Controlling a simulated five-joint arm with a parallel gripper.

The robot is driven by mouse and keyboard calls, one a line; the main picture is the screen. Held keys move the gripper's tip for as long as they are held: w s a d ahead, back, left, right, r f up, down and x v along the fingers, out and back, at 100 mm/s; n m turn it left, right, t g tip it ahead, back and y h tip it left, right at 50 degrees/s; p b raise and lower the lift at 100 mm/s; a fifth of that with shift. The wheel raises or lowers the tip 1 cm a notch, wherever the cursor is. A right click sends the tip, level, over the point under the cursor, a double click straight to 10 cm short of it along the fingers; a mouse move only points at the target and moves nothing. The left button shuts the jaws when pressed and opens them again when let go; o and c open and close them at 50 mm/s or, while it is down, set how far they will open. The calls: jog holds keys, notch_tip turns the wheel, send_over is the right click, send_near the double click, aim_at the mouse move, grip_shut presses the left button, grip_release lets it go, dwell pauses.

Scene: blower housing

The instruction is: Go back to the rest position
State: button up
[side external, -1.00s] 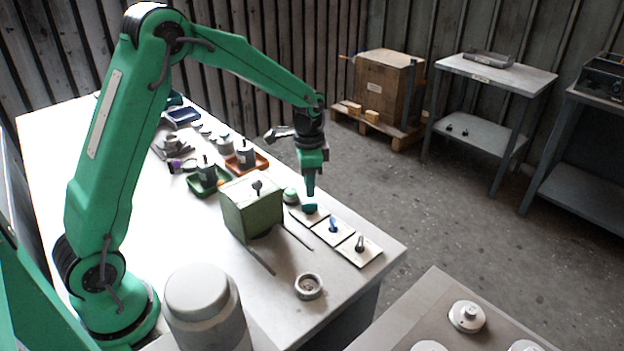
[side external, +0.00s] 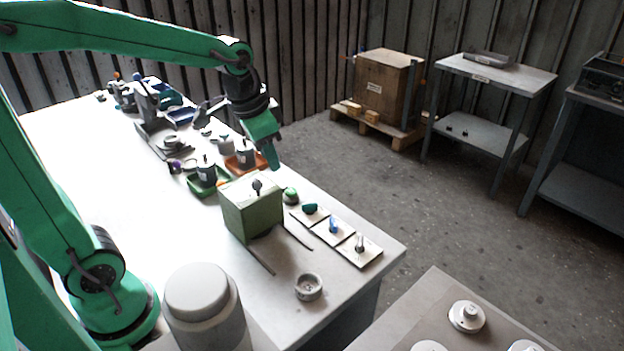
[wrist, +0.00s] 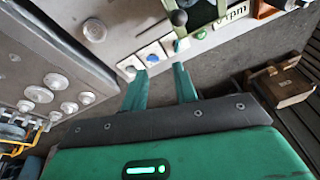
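My gripper (side external: 270,160) hangs tilted above the far side of the bench, behind the green box. In the wrist view its two green fingers (wrist: 160,72) are apart with nothing between them. The green box-shaped housing (side external: 252,212) stands on the bench with a dark knob (side external: 257,186) on top. To its right, three pale plates lie in a row, bearing a teal piece (side external: 310,208), a blue piece (side external: 333,226) and a grey piece (side external: 360,243). The blue piece also shows in the wrist view (wrist: 152,58).
A green tray (side external: 207,186) and an orange tray (side external: 240,164) hold dark containers. A grey ring (side external: 308,287) lies near the front edge, and a large grey canister (side external: 200,300) stands at the left. The white bench top (side external: 110,165) is clear at the left.

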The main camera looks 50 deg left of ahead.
jog(key=s+d+r+n+t, duration=0.1)
jog(key=s+r+n+t, duration=0.1)
jog(key=s, duration=1)
jog(key=shift+d+n, duration=0.15)
jog(key=shift+n, duration=0.45)
